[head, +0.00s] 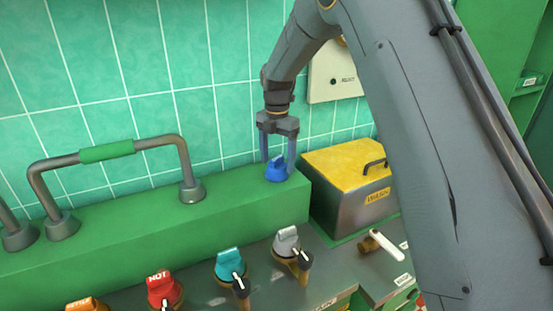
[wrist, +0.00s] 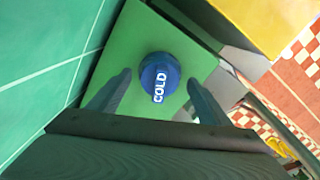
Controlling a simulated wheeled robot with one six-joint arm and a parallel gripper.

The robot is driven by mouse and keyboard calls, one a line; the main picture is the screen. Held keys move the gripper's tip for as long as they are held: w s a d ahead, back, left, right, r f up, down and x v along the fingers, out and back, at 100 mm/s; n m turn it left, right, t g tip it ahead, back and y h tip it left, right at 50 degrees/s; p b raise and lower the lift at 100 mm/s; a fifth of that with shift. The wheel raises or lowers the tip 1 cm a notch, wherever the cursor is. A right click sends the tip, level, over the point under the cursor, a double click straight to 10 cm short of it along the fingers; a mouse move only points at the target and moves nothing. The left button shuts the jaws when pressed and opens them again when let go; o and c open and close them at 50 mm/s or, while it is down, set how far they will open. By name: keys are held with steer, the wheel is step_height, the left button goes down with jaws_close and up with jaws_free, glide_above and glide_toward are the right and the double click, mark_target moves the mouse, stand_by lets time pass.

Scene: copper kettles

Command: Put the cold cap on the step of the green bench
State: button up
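The cold cap (head: 276,170) is blue and sits upright on the step (head: 110,222) of the green bench, near its right end. In the wrist view the cap (wrist: 160,70) shows its white COLD lettering, with green step surface around it. My gripper (head: 278,163) points down over the cap, one finger on each side. In the wrist view the fingers of my gripper (wrist: 160,82) stand apart with a gap to the cap on both sides, so it is open and empty.
A yellow-lidded WASH box (head: 345,160) stands just right of the step's end. A grey pipe handle with a green grip (head: 106,151) rises from the step to the left. Red HOT (head: 162,287), teal (head: 229,264) and grey (head: 286,241) caps stand on the lower counter. Green tiled wall is behind.

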steer(key=shift+r+b, duration=1.3)
steer(key=shift+r, duration=2.65)
